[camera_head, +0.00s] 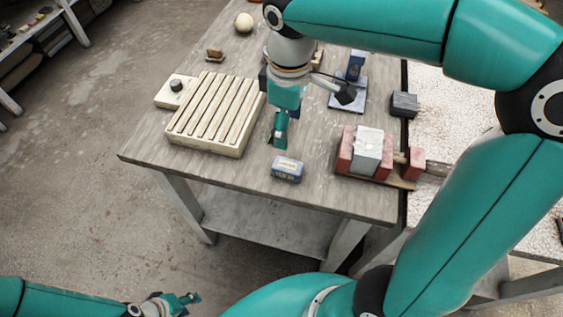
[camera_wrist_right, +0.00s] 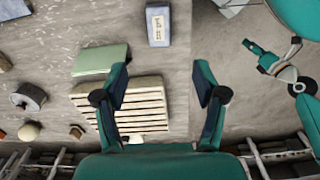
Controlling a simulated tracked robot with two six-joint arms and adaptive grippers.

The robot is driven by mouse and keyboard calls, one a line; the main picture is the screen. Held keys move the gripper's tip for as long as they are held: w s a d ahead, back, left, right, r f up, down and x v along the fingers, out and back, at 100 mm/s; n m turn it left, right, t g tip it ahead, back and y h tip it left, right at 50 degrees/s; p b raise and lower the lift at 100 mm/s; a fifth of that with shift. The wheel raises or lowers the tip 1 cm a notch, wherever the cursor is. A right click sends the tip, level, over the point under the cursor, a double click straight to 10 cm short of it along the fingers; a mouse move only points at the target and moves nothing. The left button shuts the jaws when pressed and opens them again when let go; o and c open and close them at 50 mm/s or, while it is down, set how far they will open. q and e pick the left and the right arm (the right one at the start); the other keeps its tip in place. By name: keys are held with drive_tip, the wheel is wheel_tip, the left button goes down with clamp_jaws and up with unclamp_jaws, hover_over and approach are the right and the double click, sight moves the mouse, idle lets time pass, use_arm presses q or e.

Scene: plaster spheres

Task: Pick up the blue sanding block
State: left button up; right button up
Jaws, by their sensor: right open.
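The blue sanding block (camera_head: 287,168) lies on the wooden table near its front edge, with a pale label on it. In the right wrist view the block (camera_wrist_right: 158,25) is at the top, beyond the fingertips and roughly in line with the gap between them. My right gripper (camera_head: 280,134) points down just behind the block in the head view, apart from it.
A cream slatted rack (camera_head: 216,112) stands left of the block, and a red vise-like clamp (camera_head: 346,150) holding a grey piece stands right. A small dark block (camera_head: 404,104), a blue stand (camera_head: 348,92) and a pale ball (camera_head: 244,22) lie farther back. Bare tabletop surrounds the sanding block.

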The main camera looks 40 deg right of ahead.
approach(288, 164)
drive_tip(key=f, duration=0.3)
drive_tip(key=a+f, duration=0.1)
drive_tip(key=f, duration=0.1)
drive_tip(key=shift+f+b, duration=0.2)
drive_tip(key=shift+b, duration=0.2)
drive_tip(key=shift+d+f, duration=0.2)
drive_tip(key=shift+f, duration=1.1)
drive_tip(key=shift+d+f, duration=0.2)
drive_tip(key=shift+f, duration=1.1)
drive_tip(key=shift+c, duration=0.2)
drive_tip(key=c, duration=1.2)
drive_tip(key=shift+r, duration=0.1)
wheel_tip(288, 164, up, 20)
drive_tip(key=p, duration=0.2)
drive_tip(key=shift+s, duration=0.1)
